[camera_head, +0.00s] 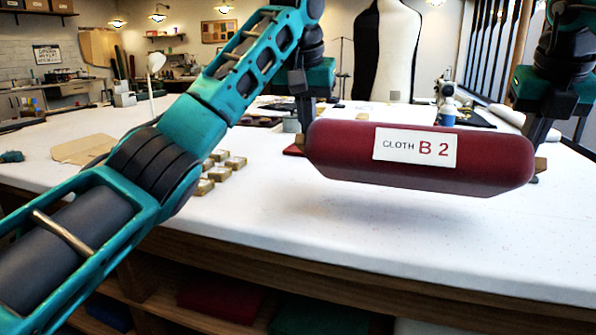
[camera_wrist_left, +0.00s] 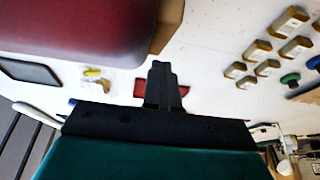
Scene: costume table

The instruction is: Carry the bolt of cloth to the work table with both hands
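The bolt of cloth (camera_head: 340,150) is a dark red roll with a white label reading "CLOTH B 2" and wooden end pieces. It hangs nearly level, its right end slightly lower, above the white work table (camera_head: 240,225), with a soft shadow below.
A flat red item (camera_head: 293,150) lies behind the bolt's left end. A tan sheet (camera_head: 85,149) lies at far left. The table's front strip is clear.

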